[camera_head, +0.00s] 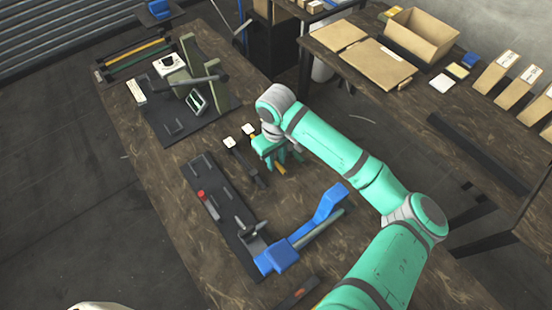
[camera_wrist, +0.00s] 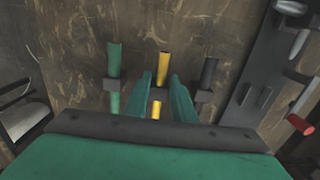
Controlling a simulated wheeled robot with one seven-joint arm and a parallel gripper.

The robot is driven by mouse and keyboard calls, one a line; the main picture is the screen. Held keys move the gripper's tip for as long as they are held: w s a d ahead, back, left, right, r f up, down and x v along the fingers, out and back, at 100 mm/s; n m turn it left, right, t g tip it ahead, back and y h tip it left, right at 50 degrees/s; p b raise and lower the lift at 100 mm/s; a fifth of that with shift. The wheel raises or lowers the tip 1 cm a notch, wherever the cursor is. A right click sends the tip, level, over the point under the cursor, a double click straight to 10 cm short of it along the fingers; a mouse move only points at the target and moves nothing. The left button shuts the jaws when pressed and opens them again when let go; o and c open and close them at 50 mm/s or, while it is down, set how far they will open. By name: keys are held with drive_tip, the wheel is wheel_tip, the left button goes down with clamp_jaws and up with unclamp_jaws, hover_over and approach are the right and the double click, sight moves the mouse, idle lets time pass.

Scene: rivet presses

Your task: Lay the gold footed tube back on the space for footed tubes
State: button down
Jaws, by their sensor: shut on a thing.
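The gold footed tube (camera_wrist: 164,63) is between the two green fingers of my gripper (camera_wrist: 164,84) in the wrist view, with a small dark foot block near the fingers. My gripper (camera_head: 277,160) is shut on it, low over the near table. In the head view, the tube's gold end (camera_head: 280,169) shows below the gripper; the rest is mostly hidden. A green footed tube (camera_wrist: 113,62) lies to its left, and a black footed tube (camera_wrist: 208,74) to its right, roughly parallel. I cannot tell if the gold tube touches the table.
A dark board (camera_head: 196,178) with a blue press (camera_head: 279,257) lies nearer on the table (camera_head: 180,225). A red-tipped part (camera_head: 204,198) sits on that board. White tags (camera_head: 248,130) stand beside the gripper. Another press (camera_head: 190,80) and a rack of coloured rods (camera_head: 140,55) are farther back.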

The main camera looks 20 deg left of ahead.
drive_tip(key=shift+f, duration=0.65)
drive_tip(key=c, duration=1.4)
unclamp_jaws()
drive_tip(key=shift+w, duration=0.1)
drive_tip(key=shift+r, duration=0.15)
wheel_tip(320, 180, up, 9)
drive_tip(key=shift+f, duration=0.15)
